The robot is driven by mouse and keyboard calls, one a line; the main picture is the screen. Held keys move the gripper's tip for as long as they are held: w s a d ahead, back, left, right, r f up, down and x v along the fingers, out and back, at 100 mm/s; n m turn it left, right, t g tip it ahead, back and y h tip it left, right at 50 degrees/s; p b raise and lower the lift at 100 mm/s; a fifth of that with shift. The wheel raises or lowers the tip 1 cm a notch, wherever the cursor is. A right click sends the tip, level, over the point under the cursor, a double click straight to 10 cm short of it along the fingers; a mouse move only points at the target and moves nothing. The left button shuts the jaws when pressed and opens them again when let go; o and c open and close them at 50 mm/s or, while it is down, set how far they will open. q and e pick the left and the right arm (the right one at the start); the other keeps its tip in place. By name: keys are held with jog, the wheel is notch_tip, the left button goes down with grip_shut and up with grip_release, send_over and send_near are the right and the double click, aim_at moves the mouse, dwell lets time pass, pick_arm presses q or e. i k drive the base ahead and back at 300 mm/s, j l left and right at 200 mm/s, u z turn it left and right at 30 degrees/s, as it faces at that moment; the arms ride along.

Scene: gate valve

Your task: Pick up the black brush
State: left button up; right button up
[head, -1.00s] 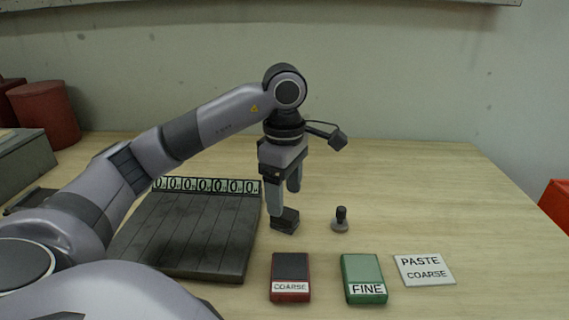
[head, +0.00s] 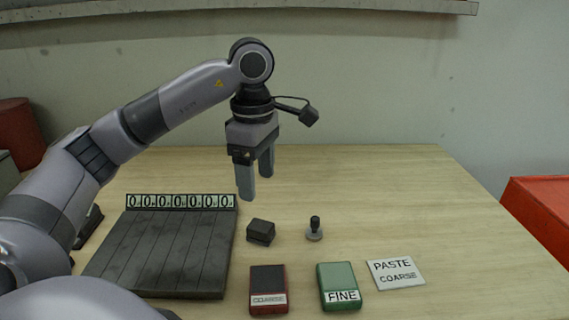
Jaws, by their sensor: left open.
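A small black block (head: 261,231), which looks like the black brush, lies on the wooden table to the right of a dark slatted board. No bristles can be made out. My left gripper (head: 256,186) is open and points down, empty, above and slightly behind the block, with a visible gap between fingertips and block. My right gripper is not in view.
A small black-knobbed piece (head: 315,229) stands right of the block. A red COARSE box (head: 268,289), a green FINE box (head: 340,286) and a PASTE COARSE card (head: 396,273) lie in front. The dark slatted board (head: 160,255) is left. The table's right side is clear.

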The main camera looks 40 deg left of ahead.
aim_at(314, 233)
jog(key=k, duration=1)
